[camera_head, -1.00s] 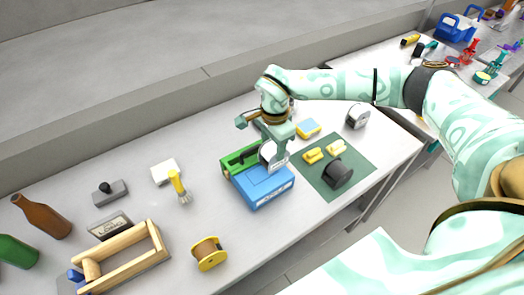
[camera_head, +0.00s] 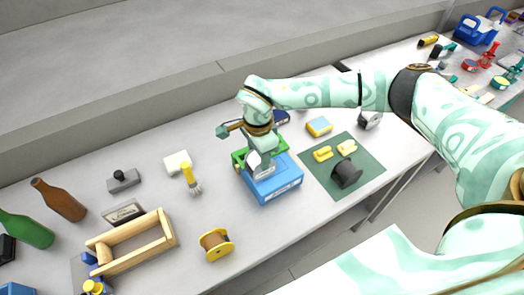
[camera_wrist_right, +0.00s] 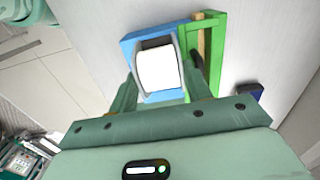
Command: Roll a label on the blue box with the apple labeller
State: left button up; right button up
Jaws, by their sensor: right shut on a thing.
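The blue box (camera_head: 280,188) lies on the grey table near its front edge; it also shows in the wrist view (camera_wrist_right: 129,44). My right gripper (camera_head: 262,170) is over the left part of the box, pointing down. It is shut on the labeller, whose white roll (camera_wrist_right: 159,68) shows between the fingers in the wrist view, over the blue face. In the head view the hand hides most of the labeller. Whether the roll touches the box I cannot tell. My left gripper is not in view.
A green tray (camera_head: 240,157) stands right behind the box. A green mat (camera_head: 318,180) with yellow pieces and a black spool (camera_head: 346,175) lies to the right.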

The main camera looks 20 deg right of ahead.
jog(key=shift+f+b, duration=0.35)
jog(key=shift+f, duration=0.2)
dwell(0.9)
jog(key=shift+d, duration=0.1)
jog(key=shift+d+f, duration=0.15)
jog(key=shift+d, duration=0.7)
jog(key=shift+w+d+p, duration=0.1)
jog(key=shift+d+p, duration=0.3)
jog(key=shift+d, duration=0.45)
jog(key=shift+d, duration=0.1)
jog(key=shift+w+d+p, duration=0.2)
jog(key=shift+d+p, duration=0.15)
jog(key=shift+d, duration=1.25)
jog(key=shift+d, duration=0.1)
jog(key=shift+w+d, duration=0.1)
jog(key=shift+d, duration=0.6)
